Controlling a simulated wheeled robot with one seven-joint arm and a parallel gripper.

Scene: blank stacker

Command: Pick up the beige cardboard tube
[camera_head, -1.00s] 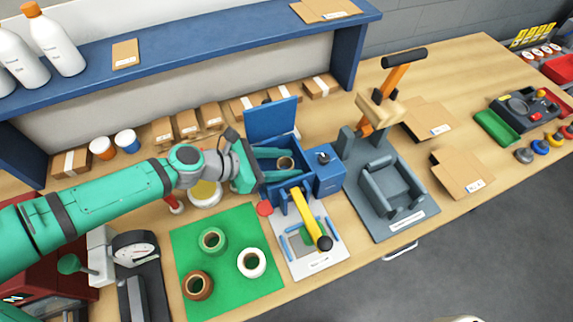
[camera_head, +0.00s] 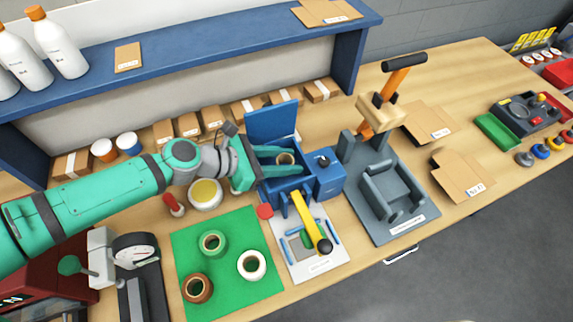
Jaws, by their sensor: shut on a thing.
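The beige cardboard tube (camera_head: 285,159) shows as a small brown ring inside the open blue box of the machine (camera_head: 284,183). My gripper (camera_head: 279,158) reaches into this box from the left, its two green fingers on either side of the tube. The gripper is shut on the tube. The tube's lower part is hidden by the box walls and the fingers. The blue lid (camera_head: 272,121) stands upright behind the box.
A yellow lever (camera_head: 308,219) stands in front of the box. A green mat (camera_head: 228,262) holds a green, a white and a brown roll. A grey press (camera_head: 388,190) with an orange handle stands to the right. Cardboard boxes line the back, under a blue shelf (camera_head: 190,47).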

